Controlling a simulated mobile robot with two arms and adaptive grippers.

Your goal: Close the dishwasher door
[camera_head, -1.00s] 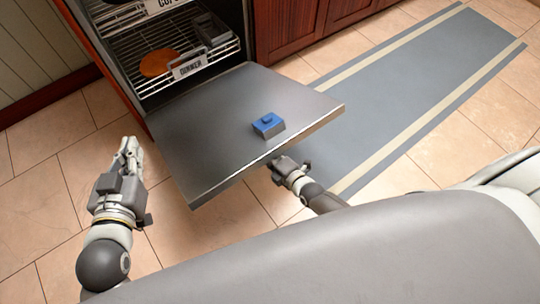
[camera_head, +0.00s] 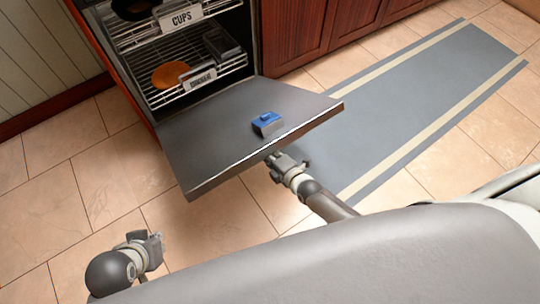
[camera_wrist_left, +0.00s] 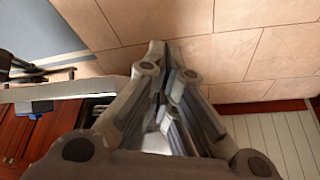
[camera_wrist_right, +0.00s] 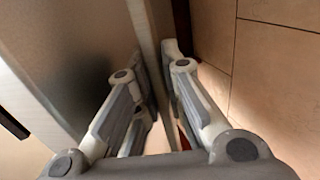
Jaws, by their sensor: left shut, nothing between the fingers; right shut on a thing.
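The dishwasher door (camera_head: 215,140) is a grey metal panel, hanging partly open with its inner face up and tilted. A small blue-topped box (camera_head: 267,124) rests on it. My right gripper (camera_head: 275,157) is at the door's front edge, its fingertips partly hidden there. In the right wrist view, my right gripper (camera_wrist_right: 158,45) is shut with the door's edge (camera_wrist_right: 150,30) between its fingers. My left gripper (camera_head: 152,245) is low at the left, apart from the door. In the left wrist view, my left gripper (camera_wrist_left: 167,48) is shut and empty.
Red-brown cabinets (camera_head: 300,38) stand to the right. A grey-blue mat (camera_head: 420,100) lies on the tiled floor, which is open at the left.

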